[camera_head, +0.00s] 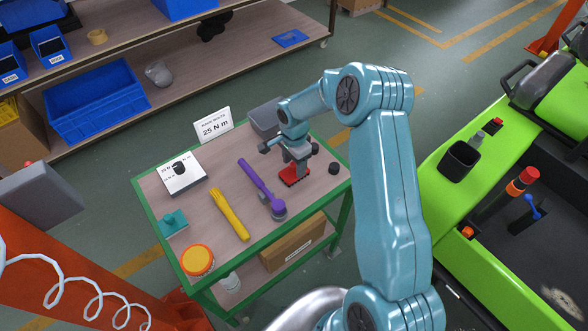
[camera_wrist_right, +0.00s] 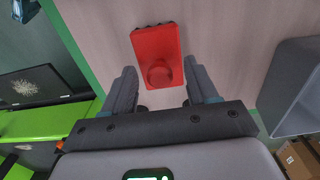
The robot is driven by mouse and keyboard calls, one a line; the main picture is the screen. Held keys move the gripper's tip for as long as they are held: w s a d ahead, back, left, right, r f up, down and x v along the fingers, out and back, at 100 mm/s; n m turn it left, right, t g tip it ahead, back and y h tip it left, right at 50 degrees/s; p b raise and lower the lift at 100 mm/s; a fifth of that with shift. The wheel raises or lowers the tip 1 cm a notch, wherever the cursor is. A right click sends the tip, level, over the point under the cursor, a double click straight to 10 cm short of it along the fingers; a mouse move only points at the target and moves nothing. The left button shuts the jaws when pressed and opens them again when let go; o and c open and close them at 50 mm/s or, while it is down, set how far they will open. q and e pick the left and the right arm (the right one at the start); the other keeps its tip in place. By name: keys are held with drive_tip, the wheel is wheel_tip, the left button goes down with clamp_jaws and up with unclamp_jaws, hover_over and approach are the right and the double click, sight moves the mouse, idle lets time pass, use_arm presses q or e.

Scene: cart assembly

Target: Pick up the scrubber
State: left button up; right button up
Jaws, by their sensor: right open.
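A red block with a round knob (camera_head: 294,175), which looks like the scrubber, lies on the green-framed cart (camera_head: 143,196) near its right side. It also shows in the right wrist view (camera_wrist_right: 157,45), just beyond and between the fingers. My right gripper (camera_head: 297,158) is above the red block, pointing down, and partly hides it in the head view. In the right wrist view its fingers (camera_wrist_right: 161,86) are apart with nothing held between them. A teal flat piece with a knob (camera_head: 173,223) lies at the cart's left edge. My left gripper is not in view.
A purple-handled tool (camera_head: 256,178) and a yellow tool (camera_head: 229,214) lie left of the red block. A grey bin (camera_head: 265,119) stands behind it and a small black cylinder (camera_head: 333,168) to its right. An orange-lidded jar (camera_head: 197,261) stands at front left.

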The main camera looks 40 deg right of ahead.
drive_tip(key=shift+f, duration=0.5)
drive_tip(key=shift+c, duration=0.3)
clamp_jaws()
drive_tip(key=shift+r, duration=0.1)
wheel_tip(320, 180, up, 20)
drive_tip(key=b, duration=0.2)
